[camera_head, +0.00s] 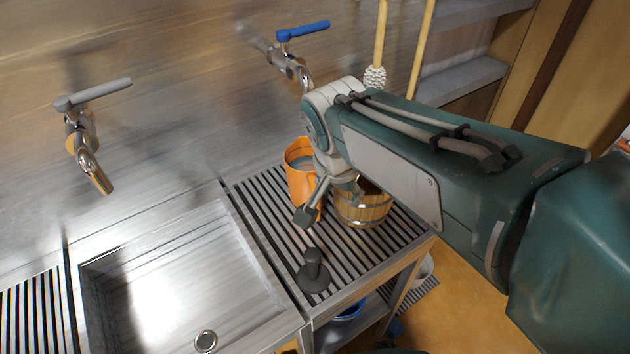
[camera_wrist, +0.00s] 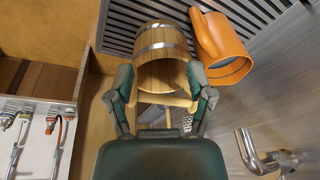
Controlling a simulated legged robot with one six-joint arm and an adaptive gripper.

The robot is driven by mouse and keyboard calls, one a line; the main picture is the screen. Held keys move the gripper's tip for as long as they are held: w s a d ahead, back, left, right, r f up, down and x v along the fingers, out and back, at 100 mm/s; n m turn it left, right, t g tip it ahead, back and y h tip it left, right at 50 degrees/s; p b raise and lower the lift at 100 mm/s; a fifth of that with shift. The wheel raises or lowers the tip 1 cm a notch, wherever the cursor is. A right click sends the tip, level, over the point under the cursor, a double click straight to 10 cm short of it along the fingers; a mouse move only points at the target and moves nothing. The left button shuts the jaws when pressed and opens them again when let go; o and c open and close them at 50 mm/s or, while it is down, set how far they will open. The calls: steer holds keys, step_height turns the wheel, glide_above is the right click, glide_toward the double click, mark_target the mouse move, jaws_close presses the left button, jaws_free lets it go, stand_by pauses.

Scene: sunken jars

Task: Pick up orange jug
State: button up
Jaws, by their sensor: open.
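The orange jug (camera_head: 298,182) stands on the slatted drain rack beside the sink, partly hidden by my gripper in the head view. In the wrist view the orange jug (camera_wrist: 222,42) is at the upper right, its mouth toward the camera and its handle on the left side. My gripper (camera_head: 329,200) is in front of the jug and over the rack. In the wrist view my gripper (camera_wrist: 164,92) is open and empty, its fingers spread left of the jug, with the wooden bucket beyond them.
The wooden bucket (camera_head: 362,211) stands close to the jug on its right. A dark plunger-like object (camera_head: 313,272) stands on the front of the rack (camera_head: 262,215). A blue-handled tap (camera_head: 290,62) is on the wall behind. The sink (camera_head: 180,285) to the left is empty.

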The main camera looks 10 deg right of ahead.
mark_target(310, 184)
steer(key=w+a+f+m+g+h, duration=0.3)
steer(key=w+a+f+m, duration=0.35)
steer(key=w+m, duration=0.3)
steer(key=shift+m, duration=0.25)
steer(key=x, duration=0.7)
steer(key=w+x, duration=0.1)
steer(key=x, duration=0.2)
steer(key=shift+d+f, duration=0.1)
steer(key=shift+d, duration=0.15)
jaws_close()
